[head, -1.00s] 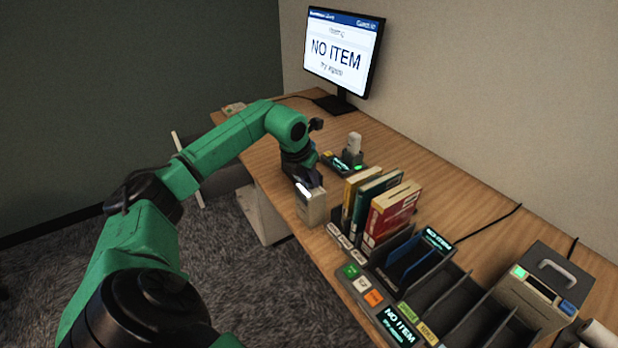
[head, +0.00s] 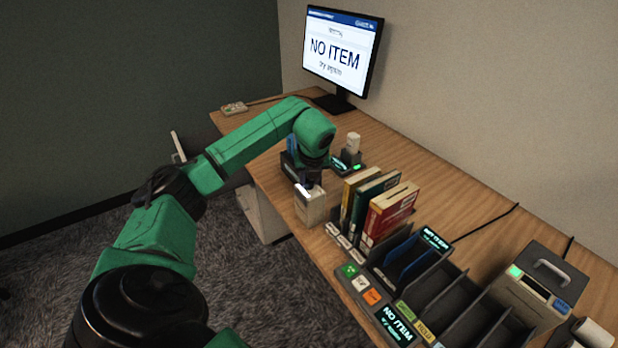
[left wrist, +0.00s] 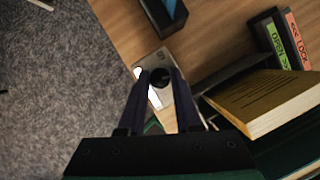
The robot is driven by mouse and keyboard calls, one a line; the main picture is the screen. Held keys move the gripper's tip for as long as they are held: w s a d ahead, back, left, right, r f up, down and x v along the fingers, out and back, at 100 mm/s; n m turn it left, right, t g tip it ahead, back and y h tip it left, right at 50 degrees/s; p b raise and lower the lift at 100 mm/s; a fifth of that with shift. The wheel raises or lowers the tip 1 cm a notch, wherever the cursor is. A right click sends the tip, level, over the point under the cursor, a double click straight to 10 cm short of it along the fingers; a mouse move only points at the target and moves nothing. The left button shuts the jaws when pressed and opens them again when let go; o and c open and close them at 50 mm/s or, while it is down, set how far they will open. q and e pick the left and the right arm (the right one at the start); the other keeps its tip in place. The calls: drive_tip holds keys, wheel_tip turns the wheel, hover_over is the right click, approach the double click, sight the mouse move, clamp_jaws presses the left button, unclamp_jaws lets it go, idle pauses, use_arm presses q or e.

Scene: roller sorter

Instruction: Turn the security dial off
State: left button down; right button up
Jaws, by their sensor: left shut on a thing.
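The security dial is a dark round knob (left wrist: 160,77) on a small pale box (head: 310,208) at the desk's front edge, left of the standing books. In the left wrist view the knob lies between my fingertips, with the box's pale face around it. My left gripper (left wrist: 159,84) is shut on the knob from above; the left gripper also shows in the head view (head: 307,185), where it hides the knob. I cannot read the dial's setting. My right gripper is not in view.
Several upright books (head: 386,215) stand close to the right of the box. Beyond my wrist is a scanner in its dock (head: 352,146). A monitor (head: 342,55) reads "NO ITEM". A sorter with dark slots (head: 440,290) and coloured buttons fills the front right.

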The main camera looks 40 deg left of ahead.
use_arm(q)
drive_tip(key=n, duration=0.2)
drive_tip(key=n+g, duration=0.1)
drive_tip(key=shift+w+d+r+n+y, duration=0.1)
drive_tip(key=shift+w+r+n+y, duration=0.05)
drive_tip(key=shift+n+y, duration=0.25)
drive_tip(key=n+g, duration=0.1)
drive_tip(key=n, duration=0.2)
drive_tip(key=shift+n+g, duration=0.3)
drive_tip(key=n+g, duration=0.1)
drive_tip(key=n, duration=0.2)
drive_tip(key=n+g, duration=0.1)
drive_tip(key=n, duration=0.2)
drive_tip(key=shift+w+n+p, duration=0.2)
drive_tip(key=shift+n+p, duration=0.1)
drive_tip(key=shift+p, duration=0.05)
drive_tip(key=shift+g, duration=0.3)
drive_tip(key=c, duration=0.6)
unclamp_jaws()
